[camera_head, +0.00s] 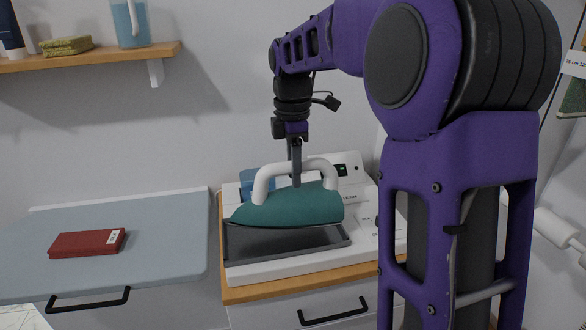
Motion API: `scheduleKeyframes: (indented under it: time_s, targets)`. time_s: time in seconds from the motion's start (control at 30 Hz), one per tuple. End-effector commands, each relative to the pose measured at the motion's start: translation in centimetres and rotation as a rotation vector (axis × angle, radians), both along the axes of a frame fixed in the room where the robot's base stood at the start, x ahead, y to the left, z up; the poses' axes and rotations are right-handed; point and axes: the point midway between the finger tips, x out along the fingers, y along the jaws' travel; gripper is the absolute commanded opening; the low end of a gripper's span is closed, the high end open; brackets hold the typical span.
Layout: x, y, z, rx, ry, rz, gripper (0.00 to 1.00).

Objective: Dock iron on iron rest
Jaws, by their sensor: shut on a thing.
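The iron (290,210) has a teal body and a white arched handle. My gripper (296,172) points down from above and is shut on the iron, at its handle. The fingertips are partly lost against the handle and body. The iron is roughly level, with its pointed end to the left. It is over a dark grey recessed tray (240,244), which looks like the iron rest, on a white unit (290,268). A dark gap shows under the iron's left part; I cannot tell whether its sole touches the rest.
A blue object (257,180) stands behind the iron. A control panel (360,205) is at the unit's right. A wooden-edged cabinet (300,291) carries the unit. A blue-grey board (160,250) with a red box (87,243) lies left. A shelf (110,57) hangs upper left.

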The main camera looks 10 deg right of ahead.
Motion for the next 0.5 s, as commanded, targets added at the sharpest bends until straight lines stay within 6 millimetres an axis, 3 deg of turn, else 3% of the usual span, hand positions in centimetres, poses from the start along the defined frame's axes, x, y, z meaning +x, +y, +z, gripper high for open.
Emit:
scheduleKeyframes:
  time_s: [0.23, 0.5]
  targets:
    - [0.1, 0.0, -1.5, 0.000, -0.004, -0.001, 0.00]
    - [0.1, 0.0, -4.5, 0.000, -0.004, -0.001, 0.00]
